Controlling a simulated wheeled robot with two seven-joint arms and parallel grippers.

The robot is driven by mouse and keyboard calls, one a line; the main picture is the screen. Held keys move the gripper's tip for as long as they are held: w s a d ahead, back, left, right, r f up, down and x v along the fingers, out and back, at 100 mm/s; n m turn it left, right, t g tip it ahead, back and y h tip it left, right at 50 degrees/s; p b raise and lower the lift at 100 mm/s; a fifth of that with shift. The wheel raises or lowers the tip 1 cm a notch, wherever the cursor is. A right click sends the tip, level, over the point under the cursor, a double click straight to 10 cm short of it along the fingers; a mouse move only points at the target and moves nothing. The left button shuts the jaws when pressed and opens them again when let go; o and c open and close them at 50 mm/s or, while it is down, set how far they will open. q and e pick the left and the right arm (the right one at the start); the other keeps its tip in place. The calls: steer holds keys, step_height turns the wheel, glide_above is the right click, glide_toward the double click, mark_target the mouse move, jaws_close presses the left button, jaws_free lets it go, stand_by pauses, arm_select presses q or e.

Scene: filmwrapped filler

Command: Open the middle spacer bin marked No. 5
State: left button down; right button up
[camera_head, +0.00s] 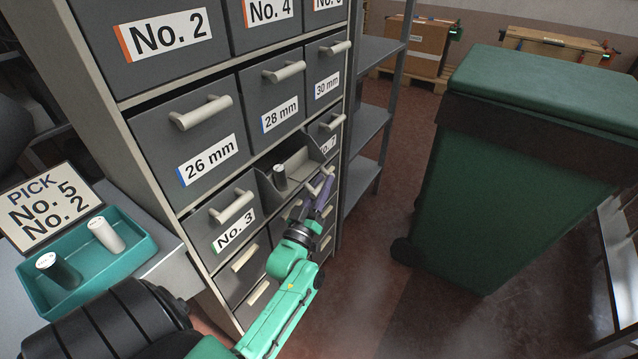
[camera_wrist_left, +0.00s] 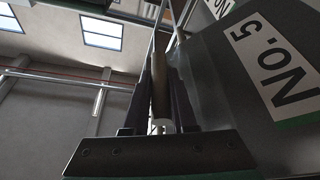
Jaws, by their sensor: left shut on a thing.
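The middle No. 5 bin (camera_head: 304,170) stands pulled out of the cabinet, and its open top shows. A dark cylinder with a pale top (camera_head: 280,177) stands inside it. Its front is mostly hidden by my arm in the head view; the wrist view shows its white No. 5 label (camera_wrist_left: 277,56). My left gripper (camera_head: 318,190) is at the bin's front, shut on the bin's handle (camera_head: 317,183). In the wrist view the handle (camera_wrist_left: 160,90) lies between the two fingers of the left gripper (camera_wrist_left: 163,95). My right gripper is not in view.
The grey cabinet holds shut bins around it, including No. 3 (camera_head: 232,222), 28 mm (camera_head: 277,105) and No. 7 (camera_head: 330,140). A teal tray (camera_head: 130,262) with two cylinders and a PICK sign (camera_head: 45,207) are at left. A green wheeled container (camera_head: 500,190) stands right, with open floor between.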

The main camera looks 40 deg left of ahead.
arm_select(q)
steer(key=shift+d+f, duration=0.1)
steer(key=shift+f, duration=0.05)
stand_by(0.4)
steer(key=c, duration=1)
jaws_free()
steer(key=b+v, duration=0.1)
steer(key=v, duration=1.3)
steer(key=shift+s+b, duration=0.25)
steer(key=shift+b, duration=0.15)
